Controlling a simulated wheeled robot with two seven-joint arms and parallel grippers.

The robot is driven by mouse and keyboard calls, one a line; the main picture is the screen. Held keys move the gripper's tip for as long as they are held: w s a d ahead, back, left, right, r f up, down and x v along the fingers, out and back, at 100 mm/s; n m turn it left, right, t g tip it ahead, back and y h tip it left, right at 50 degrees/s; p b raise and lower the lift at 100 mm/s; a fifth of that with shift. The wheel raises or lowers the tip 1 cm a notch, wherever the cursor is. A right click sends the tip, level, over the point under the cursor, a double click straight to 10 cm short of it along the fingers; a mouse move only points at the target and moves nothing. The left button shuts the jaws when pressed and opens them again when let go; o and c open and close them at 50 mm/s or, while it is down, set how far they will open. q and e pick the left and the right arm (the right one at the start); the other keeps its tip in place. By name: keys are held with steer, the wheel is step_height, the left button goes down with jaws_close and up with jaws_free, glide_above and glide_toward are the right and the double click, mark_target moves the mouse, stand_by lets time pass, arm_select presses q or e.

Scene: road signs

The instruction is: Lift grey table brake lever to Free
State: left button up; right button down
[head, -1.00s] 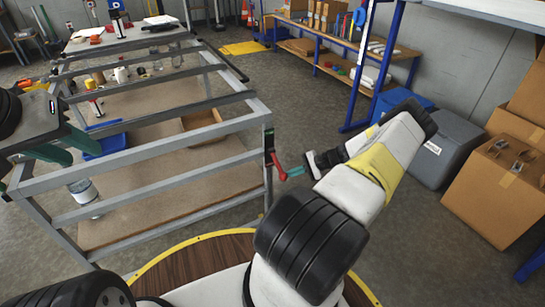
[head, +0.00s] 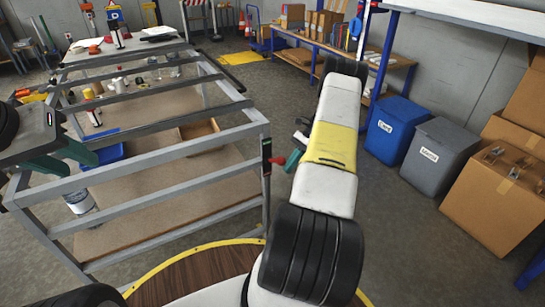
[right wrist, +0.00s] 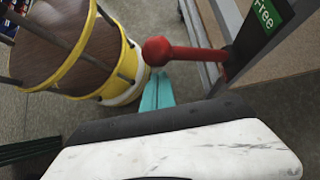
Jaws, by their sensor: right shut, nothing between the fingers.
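The grey table (head: 165,155) is a metal frame at the left of the head view. Its brake lever (head: 278,160) is red and sticks out from a dark plate on the near right corner post. In the right wrist view the red lever (right wrist: 205,54) ends in a round knob, with a green "Free" label (right wrist: 263,16) above its base. My right gripper (right wrist: 157,92) is shut and empty, its teal fingers just below the knob; contact is unclear. It also shows beside the lever in the head view (head: 292,160). My left gripper (head: 62,158) is open and empty over the table's left side.
A blue bin (head: 398,130) and a grey bin (head: 442,155) stand right of my right arm, beside cardboard boxes (head: 500,195). A blue-framed bench (head: 335,63) stands behind. My round base is close to the table.

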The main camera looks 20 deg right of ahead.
steer(key=shift+w+r, duration=0.25)
steer(key=shift+r, duration=0.3)
steer(key=shift+w+r, duration=0.25)
steer(key=shift+r, duration=0.3)
steer(key=shift+w+r, duration=0.1)
steer(key=shift+r, duration=0.05)
